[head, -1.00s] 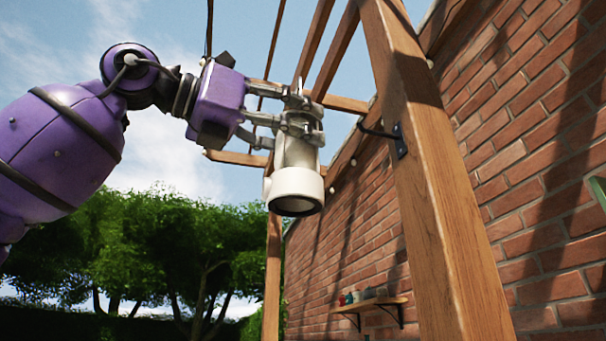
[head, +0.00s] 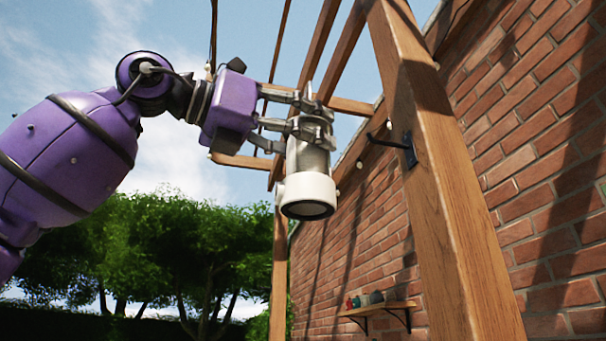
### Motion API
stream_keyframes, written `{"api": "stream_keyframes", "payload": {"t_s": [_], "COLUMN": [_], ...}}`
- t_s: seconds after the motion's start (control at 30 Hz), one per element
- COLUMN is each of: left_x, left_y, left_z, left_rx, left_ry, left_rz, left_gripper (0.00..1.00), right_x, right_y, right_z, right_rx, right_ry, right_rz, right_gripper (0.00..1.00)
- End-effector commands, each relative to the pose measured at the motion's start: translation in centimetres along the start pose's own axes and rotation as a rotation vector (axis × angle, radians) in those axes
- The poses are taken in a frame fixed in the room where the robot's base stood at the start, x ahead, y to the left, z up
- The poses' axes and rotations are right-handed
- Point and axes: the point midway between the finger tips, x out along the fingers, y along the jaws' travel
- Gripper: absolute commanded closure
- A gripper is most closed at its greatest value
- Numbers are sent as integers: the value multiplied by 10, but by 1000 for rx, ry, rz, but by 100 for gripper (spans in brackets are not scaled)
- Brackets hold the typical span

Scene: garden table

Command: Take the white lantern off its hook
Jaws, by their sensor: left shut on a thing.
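The white lantern (head: 307,188) is in the middle of the head view, with a white base and a clear or greyish body above it. My left gripper (head: 312,128) is shut on the upper part of the lantern and holds it nearly upright in the air. The fingers hide the lantern's top. The dark hook (head: 385,138) sticks out to the left from a plate on the wooden post. The lantern hangs to the left of the hook, and a gap shows between them. My right gripper is not in view.
The thick wooden post (head: 432,190) stands close on the right, with pergola beams overhead. Behind it runs a brick wall (head: 535,150) with a small shelf (head: 378,309) holding several small pots. Open air lies left of the lantern, before the trees (head: 180,255).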

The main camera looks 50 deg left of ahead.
Motion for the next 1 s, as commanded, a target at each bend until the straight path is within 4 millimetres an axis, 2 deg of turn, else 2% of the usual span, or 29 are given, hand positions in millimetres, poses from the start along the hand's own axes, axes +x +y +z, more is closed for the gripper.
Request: {"api": "stream_keyframes", "payload": {"t_s": [0.23, 0.47, 1.0], "left_x": [-3, -2, -9], "left_y": [0, -4, -29], "left_z": [9, 8, 8], "left_rx": [0, 1, 0], "left_ry": [-5, -4, -3], "left_rz": [0, 0, -1], "left_gripper": [88, 88, 88], "right_x": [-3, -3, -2], "right_y": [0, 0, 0], "right_z": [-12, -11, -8], "right_rx": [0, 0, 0], "right_ry": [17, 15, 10], "right_rz": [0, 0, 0], "right_gripper": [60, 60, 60]}}
